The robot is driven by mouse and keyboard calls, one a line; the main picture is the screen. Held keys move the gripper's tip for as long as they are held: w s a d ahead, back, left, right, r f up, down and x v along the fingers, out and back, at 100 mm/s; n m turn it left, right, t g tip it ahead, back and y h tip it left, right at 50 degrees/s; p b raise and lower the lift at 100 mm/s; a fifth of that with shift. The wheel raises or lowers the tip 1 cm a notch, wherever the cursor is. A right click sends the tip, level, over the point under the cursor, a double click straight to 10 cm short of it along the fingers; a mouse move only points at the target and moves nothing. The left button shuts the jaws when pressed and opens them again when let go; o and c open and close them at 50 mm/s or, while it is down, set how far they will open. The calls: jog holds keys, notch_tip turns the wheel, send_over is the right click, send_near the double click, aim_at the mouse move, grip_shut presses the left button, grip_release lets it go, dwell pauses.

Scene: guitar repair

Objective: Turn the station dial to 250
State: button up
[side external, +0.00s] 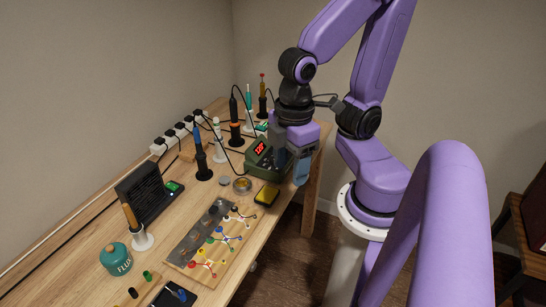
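The green soldering station (257,164) stands near the far right end of the workbench. Its red display (260,147) is lit; the small digits look like 120, but I cannot read them surely. The station dial cannot be made out and seems hidden by my gripper. My gripper (292,171) points down at the right side of the station, close to it. A blue-grey finger shows on its right; the other finger is not clear. I cannot tell whether it touches the station or holds the dial.
Several soldering irons in stands, including a blue one (199,155), line the back with a white power strip (177,133). A yellow sponge tray (266,195) and a brass-coloured tin (242,185) sit before the station. A board with coloured parts (211,240), a teal flux jar (116,258) and a black fan unit (146,191) lie nearer.

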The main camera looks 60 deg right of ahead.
jog(key=w+d+m, duration=0.3)
jog(key=w+m, duration=0.3)
jog(key=w, duration=0.5)
jog(key=m, duration=1.5)
send_over(273, 158)
notch_tip(273, 158, down, 6)
notch_tip(273, 158, down, 16)
jog(key=shift+a+f, duration=0.1)
jog(key=shift+f, duration=0.1)
jog(key=c, duration=1.1)
